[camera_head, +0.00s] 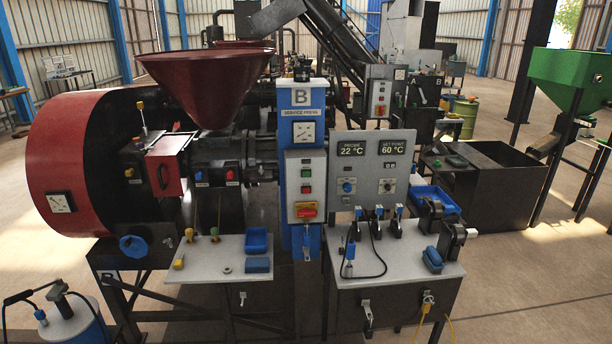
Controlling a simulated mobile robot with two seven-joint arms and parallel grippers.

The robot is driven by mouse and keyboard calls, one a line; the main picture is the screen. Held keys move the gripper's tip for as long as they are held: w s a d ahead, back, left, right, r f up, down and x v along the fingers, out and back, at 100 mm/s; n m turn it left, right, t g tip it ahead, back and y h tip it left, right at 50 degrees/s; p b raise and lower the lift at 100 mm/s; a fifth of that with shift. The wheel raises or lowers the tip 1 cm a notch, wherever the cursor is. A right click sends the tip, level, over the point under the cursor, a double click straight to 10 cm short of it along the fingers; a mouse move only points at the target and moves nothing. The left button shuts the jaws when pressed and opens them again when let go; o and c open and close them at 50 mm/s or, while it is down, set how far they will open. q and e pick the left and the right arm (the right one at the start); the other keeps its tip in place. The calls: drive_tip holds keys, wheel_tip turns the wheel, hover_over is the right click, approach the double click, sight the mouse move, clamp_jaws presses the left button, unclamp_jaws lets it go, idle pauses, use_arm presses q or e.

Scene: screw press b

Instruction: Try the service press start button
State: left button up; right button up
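The service press stands at left and centre, with a dark red hopper (205,85) and a large red round guard (75,160). A blue post carries a "B SERVICE PRESS" sign (302,112). On the post is a grey control box (293,187) with a small green button (306,172), a small red button (306,189) below it, and a red-and-yellow switch (306,210) at the bottom. Whether any button is pressed or lit is too small to tell. A blue padlock-like piece (307,241) hangs under the box. Neither of my grippers is in view.
A grey panel (372,165) right of the box shows 22 °C and 60 °C. A left shelf (205,262) holds small tools. A blue canister (75,325) stands front left. Floor (530,280) is clear at right.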

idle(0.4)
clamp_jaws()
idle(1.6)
